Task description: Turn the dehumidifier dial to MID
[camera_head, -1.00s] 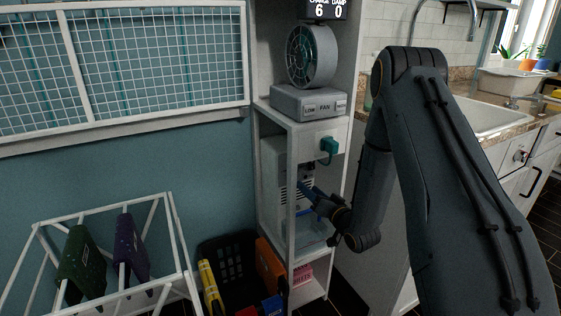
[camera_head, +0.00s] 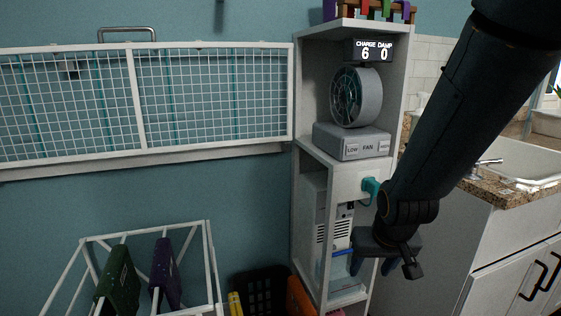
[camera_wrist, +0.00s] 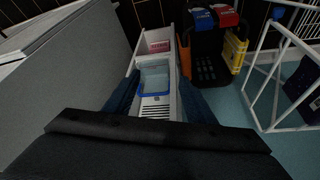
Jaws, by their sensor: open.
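The dehumidifier (camera_head: 335,232) is a white vented unit inside the narrow shelf tower. Its clear tank with a blue rim (camera_head: 342,252) sits low on it. A small dark shape on its upper front may be the dial, but its setting is too small to read. In the wrist view the vents (camera_wrist: 155,111) and tank (camera_wrist: 153,80) show from above; I cannot make out the dial there. My gripper (camera_head: 372,268) is open and empty, pointing down in front of the tower, partly overlapping its right edge in the head view. Its blue fingers frame the unit in the wrist view (camera_wrist: 157,95).
The shelf tower (camera_head: 309,222) also bears a fan (camera_head: 356,97) and a teal plug-like piece (camera_head: 371,188). A black crate (camera_head: 262,290) and white rack (camera_head: 212,262) stand left. A counter with sink (camera_head: 515,165) is right.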

